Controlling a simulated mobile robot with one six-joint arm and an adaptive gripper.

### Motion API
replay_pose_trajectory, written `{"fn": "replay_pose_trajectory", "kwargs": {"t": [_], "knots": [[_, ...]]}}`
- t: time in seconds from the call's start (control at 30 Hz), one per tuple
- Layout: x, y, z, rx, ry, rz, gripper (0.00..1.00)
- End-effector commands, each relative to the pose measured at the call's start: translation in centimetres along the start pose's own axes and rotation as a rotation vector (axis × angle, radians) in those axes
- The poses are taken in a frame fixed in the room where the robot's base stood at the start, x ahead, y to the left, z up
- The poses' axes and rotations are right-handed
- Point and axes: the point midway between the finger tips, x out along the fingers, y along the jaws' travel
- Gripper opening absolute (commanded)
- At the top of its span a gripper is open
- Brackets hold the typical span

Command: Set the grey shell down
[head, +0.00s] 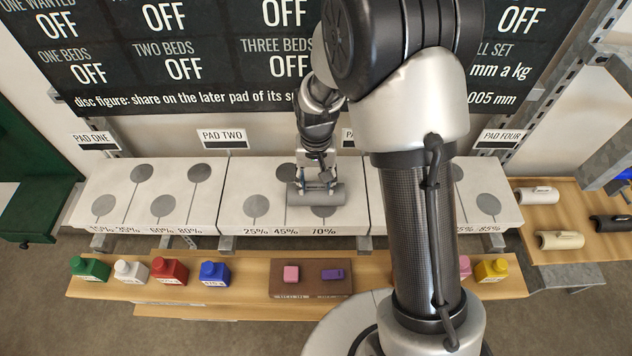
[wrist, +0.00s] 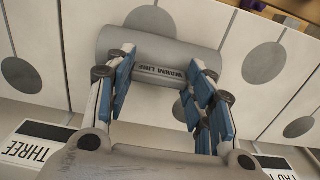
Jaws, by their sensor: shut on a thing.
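The grey shell (head: 316,195) is a short cylinder lying on its side over the right half of the white block under the PAD TWO sign. In the wrist view the shell (wrist: 170,45) shows a "WARM LINE" label facing my gripper. My gripper (head: 317,183) is shut on the shell from above; in the wrist view its blue-padded fingers (wrist: 158,78) reach the shell on either side of the label. The pad two block (head: 235,185) has grey discs, one (head: 324,211) partly hidden by the shell. I cannot tell whether the shell touches the block.
The pad one block (head: 90,187) stands at left; my arm hides much of the blocks at right. The front shelf (head: 245,270) holds coloured bottles and a brown tray (head: 312,291) with pink and purple blocks. Light shells (head: 540,195) and a black shell (head: 612,223) lie far right.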

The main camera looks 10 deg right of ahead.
Motion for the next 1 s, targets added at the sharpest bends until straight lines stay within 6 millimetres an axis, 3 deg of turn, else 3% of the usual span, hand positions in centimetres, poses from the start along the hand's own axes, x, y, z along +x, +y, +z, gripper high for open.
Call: {"fn": "replay_pose_trajectory", "kwargs": {"t": [0.37, 0.4, 0.6, 0.7, 1.0], "knots": [[0.57, -0.02, -0.05, 0.0, 0.002, 0.0, 0.29], [0.56, -0.02, -0.05, 0.0, 0.002, 0.0, 0.5], [0.48, -0.01, -0.05, 0.0, 0.002, -0.001, 0.64], [0.48, -0.02, -0.05, 0.0, 0.002, 0.0, 0.69], [0.41, -0.01, -0.05, 0.0, 0.002, -0.001, 0.69]]}}
